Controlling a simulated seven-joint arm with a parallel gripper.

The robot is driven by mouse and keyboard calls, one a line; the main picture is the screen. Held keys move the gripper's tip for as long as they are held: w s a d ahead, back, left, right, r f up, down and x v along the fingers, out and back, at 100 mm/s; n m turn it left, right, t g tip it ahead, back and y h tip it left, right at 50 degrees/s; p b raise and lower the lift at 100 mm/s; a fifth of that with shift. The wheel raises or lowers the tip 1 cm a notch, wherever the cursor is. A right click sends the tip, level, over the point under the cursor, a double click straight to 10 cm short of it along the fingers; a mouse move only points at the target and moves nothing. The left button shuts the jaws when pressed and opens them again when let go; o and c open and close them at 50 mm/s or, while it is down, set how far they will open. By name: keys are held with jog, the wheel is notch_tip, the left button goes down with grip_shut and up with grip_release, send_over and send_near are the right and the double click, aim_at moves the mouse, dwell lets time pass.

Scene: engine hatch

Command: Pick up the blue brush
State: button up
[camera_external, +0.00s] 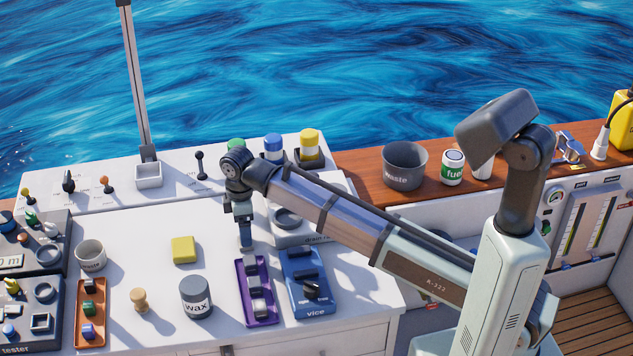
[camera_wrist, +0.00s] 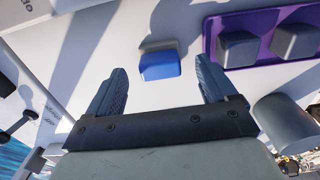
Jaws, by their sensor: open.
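The blue brush (camera_wrist: 160,66) shows in the wrist view as a small blue block with a grey strip along its upper edge. It rests on the white worktop between the tips of my gripper (camera_wrist: 160,70), with free space to each finger. The fingers are apart and hold nothing. In the external view my gripper (camera_external: 245,234) points down over the worktop, behind the purple tray. There I cannot clearly tell the brush from the blue-grey fingers.
The wax jar (camera_external: 196,298) and yellow block (camera_external: 185,250) stand left. A grey ring unit (camera_external: 290,237) is close on the right.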

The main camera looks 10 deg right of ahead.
jog(key=shift+f, duration=1.6)
jog(key=c, duration=1.2)
jog(key=shift+o, duration=0.2)
jog(key=shift+r, duration=0.1)
